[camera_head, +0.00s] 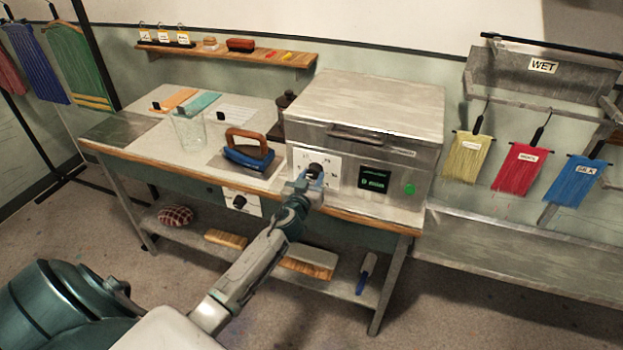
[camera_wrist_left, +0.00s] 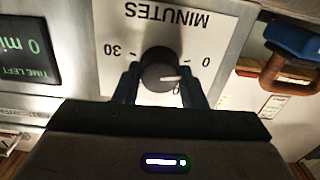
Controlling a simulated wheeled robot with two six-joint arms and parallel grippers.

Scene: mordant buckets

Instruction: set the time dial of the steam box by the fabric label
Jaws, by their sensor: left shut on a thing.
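The steam box (camera_head: 365,105) is a grey metal box with a front handle, standing on the right of the workbench. Its time dial (camera_wrist_left: 160,70) is a dark round knob with a white pointer mark on a white plate marked MINUTES. The wrist view shows it upside down; the pointer faces picture right, toward the 0 side. My left gripper (camera_head: 314,178) is shut on the dial, one finger at each side. The dark display (camera_head: 373,179) reads 0 min, time left. Yellow (camera_head: 469,157), red (camera_head: 521,168) and blue fabric (camera_head: 574,181) hang at right with labels; the blue one reads SILK.
A blue iron (camera_head: 248,155) with a wooden handle and a clear glass beaker (camera_head: 190,131) stand left of the box. A green button (camera_head: 409,189) is right of the display. A metal rack (camera_head: 543,66) marked WET is at the right. Brushes lie on the lower shelf.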

